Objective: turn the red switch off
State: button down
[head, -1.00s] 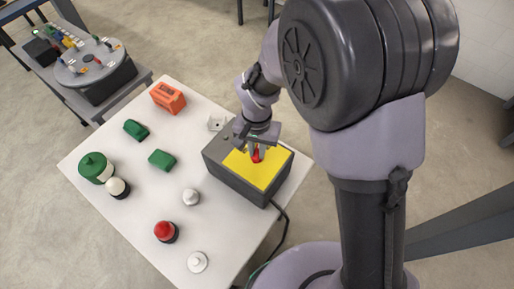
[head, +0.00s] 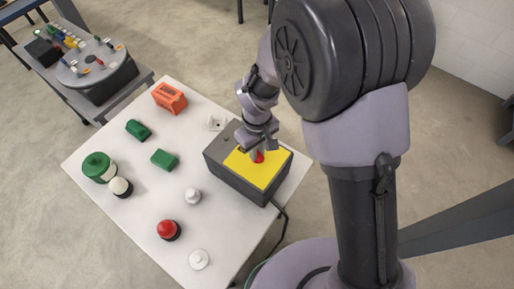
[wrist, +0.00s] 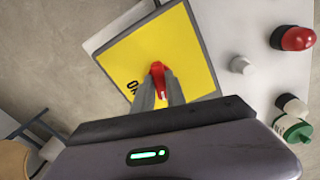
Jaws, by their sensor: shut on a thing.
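The red switch (head: 258,157) is on the yellow top plate (head: 267,172) of a dark grey box (head: 236,182) on the white table. My gripper (head: 257,151) comes down onto it from above, and its fingers hide part of the switch. In the wrist view the red switch (wrist: 157,68) shows between and just beyond the fingertips of my gripper (wrist: 159,82), which are shut on it. Dark lettering that looks like "ON" (wrist: 133,87) is on the plate beside the switch; other lettering is hidden or out of view.
Left of the box stand green blocks (head: 164,159), an orange device (head: 169,97), a red dome (head: 168,230), white knobs (head: 193,195) and a green jar (head: 98,167). A black cable (head: 284,217) runs off the box's right side. A grey bench (head: 141,79) stands back left.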

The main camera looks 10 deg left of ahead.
jog(key=shift+n+p, duration=0.4)
jog(key=shift+n, duration=1.5)
jog(key=c, duration=1.4)
grip_release()
jog(key=shift+o, duration=0.2)
notch_tip(320, 180, up, 18)
jog(key=p, duration=0.4)
jog(key=shift+f, duration=0.25)
